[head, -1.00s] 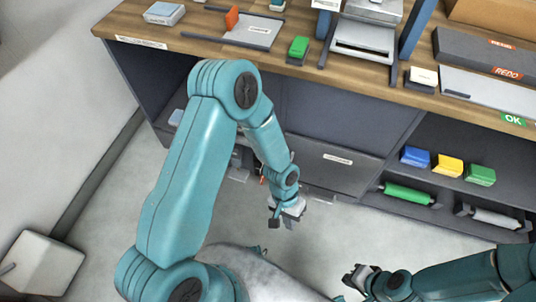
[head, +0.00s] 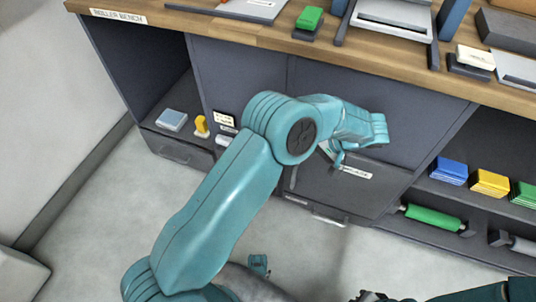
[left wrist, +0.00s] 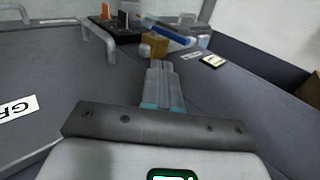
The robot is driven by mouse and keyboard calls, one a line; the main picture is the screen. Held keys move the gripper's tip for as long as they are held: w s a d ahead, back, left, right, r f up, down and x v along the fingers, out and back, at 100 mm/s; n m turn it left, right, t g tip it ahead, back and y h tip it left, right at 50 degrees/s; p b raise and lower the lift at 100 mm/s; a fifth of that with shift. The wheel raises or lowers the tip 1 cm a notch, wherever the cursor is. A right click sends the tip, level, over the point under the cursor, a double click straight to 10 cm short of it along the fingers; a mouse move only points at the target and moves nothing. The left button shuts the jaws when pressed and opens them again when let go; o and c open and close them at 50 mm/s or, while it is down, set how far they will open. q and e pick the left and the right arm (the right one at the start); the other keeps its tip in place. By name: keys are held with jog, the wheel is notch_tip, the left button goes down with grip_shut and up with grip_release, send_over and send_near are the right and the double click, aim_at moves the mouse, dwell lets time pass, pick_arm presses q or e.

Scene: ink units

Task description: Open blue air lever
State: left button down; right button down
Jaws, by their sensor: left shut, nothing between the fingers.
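In the left wrist view a blue bar (left wrist: 172,34) lies slanted beyond my fingers, beside a tan block (left wrist: 153,45). I cannot tell for certain that this bar is the blue air lever, and I cannot make out its position clearly. My left gripper (left wrist: 160,66) is shut and empty, its fingertips pointing towards the tan block. In the head view my left arm reaches to the front of the grey cabinet (head: 345,110), and its wrist hides most of the gripper. My right gripper (head: 370,297) is barely in view at the bottom edge; its fingers are unclear.
An open bay at the left holds a blue-grey block (head: 172,119), a yellow piece (head: 201,125) and a small label card (head: 223,118). Drawer handles stick out below the cabinet. Blue (head: 449,170) and yellow (head: 490,183) blocks sit on the right shelf above a green roller (head: 433,218).

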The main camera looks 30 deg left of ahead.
pick_arm(q)
jog(key=a+r+b+x, duration=0.1)
jog(key=b+x, duration=0.3)
jog(key=x, duration=0.9)
jog(key=shift+s+a+r, duration=0.2)
jog(key=shift+s+a, duration=0.1)
jog(key=shift+a, duration=0.05)
jog(key=shift+a+r, duration=0.1)
